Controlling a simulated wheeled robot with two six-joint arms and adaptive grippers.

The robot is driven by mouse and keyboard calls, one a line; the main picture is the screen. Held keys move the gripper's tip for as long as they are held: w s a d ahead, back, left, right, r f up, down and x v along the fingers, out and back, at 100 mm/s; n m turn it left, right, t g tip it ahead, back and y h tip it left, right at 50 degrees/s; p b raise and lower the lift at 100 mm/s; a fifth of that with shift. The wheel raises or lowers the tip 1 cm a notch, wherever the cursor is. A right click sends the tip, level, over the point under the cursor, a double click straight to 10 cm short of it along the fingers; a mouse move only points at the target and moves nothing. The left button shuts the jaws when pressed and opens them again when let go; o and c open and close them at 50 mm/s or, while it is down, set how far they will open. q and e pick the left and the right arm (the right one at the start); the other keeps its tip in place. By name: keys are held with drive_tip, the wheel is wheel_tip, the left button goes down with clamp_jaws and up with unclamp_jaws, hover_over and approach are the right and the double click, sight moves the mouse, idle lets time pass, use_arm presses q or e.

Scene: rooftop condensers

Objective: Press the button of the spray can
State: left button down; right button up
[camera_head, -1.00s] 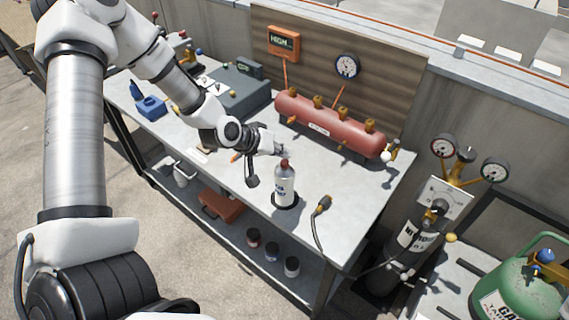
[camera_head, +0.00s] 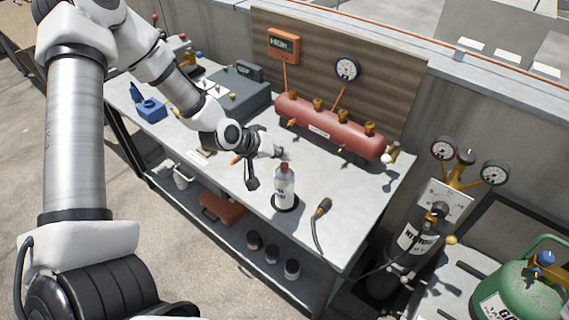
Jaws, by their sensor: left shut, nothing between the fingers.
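The spray can (camera_head: 284,190) is a white and grey can with a reddish top. It stands upright on a dark round spot on the grey workbench. My left gripper (camera_head: 282,155) is shut and empty, just above and behind the can's top. The picture is too small to tell whether the fingertips touch the top. The button itself is hard to make out. My right gripper is not in view.
A red manifold tank (camera_head: 330,128) with brass fittings lies behind the can. A grey case (camera_head: 240,92) and a blue item (camera_head: 151,108) stand further left. Gas cylinders (camera_head: 415,235) stand right of the bench (camera_head: 350,190).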

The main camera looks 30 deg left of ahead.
sight(282, 165)
use_arm(q)
drive_tip(key=shift+f, duration=0.1)
drive_tip(key=shift+f+b, duration=0.35)
drive_tip(key=shift+f+b, duration=0.5)
idle(0.6)
drive_tip(key=shift+r+p, duration=0.8)
drive_tip(key=shift+r, duration=0.15)
wheel_tip(282, 165, up, 5)
drive_tip(key=p, duration=0.4)
drive_tip(key=shift+r+p, duration=0.1)
drive_tip(key=shift+p, duration=0.25)
